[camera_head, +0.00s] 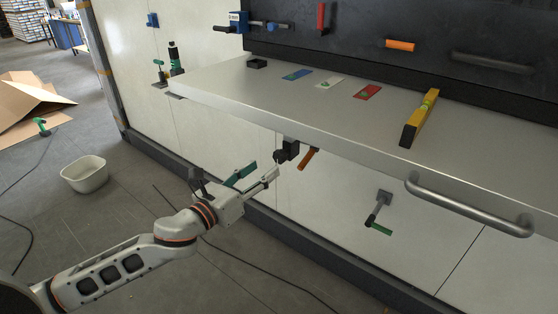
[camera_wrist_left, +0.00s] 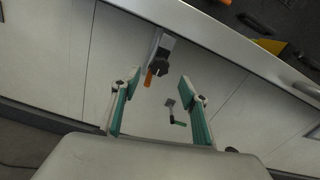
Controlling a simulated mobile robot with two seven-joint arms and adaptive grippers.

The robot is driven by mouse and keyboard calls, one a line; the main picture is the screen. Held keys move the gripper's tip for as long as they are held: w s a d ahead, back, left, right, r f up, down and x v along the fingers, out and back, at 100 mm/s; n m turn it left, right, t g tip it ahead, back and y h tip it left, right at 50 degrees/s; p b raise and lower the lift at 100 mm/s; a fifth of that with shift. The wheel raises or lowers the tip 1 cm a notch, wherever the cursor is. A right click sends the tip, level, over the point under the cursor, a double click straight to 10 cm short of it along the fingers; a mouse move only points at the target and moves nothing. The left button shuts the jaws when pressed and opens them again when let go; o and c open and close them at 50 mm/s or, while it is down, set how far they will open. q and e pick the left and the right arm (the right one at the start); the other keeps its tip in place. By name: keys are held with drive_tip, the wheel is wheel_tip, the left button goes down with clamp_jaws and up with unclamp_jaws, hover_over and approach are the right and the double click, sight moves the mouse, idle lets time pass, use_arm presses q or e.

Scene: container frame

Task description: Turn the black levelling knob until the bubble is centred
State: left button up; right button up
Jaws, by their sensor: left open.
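The black levelling knob (camera_head: 281,156) is at the bench's front edge, beside a dark block and an orange handle (camera_head: 308,158). In the left wrist view the black knob (camera_wrist_left: 158,68) appears between my fingertips, beyond them, with no visible contact. My left gripper (camera_head: 262,172) is open and empty, just left of and below the knob; its green-padded fingers (camera_wrist_left: 159,80) are spread apart. A yellow spirit level (camera_head: 418,120) lies on the bench top towards the right. Its vial shows greenish, but the bubble is too small to place. My right gripper is not in view.
The grey bench top (camera_head: 220,90) overhangs the knob area. A steel bar handle (camera_head: 470,205) projects at right, and a small green-handled lever (camera_head: 378,215) sits on the panel below. A white tub (camera_head: 85,174) stands on the floor at left. Blue, white and red cards lie on the bench.

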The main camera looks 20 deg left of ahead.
sight(277, 158)
use_arm(q)
drive_tip(key=x, duration=0.7)
drive_tip(key=shift+w+f, duration=0.1)
drive_tip(key=c, duration=1.1)
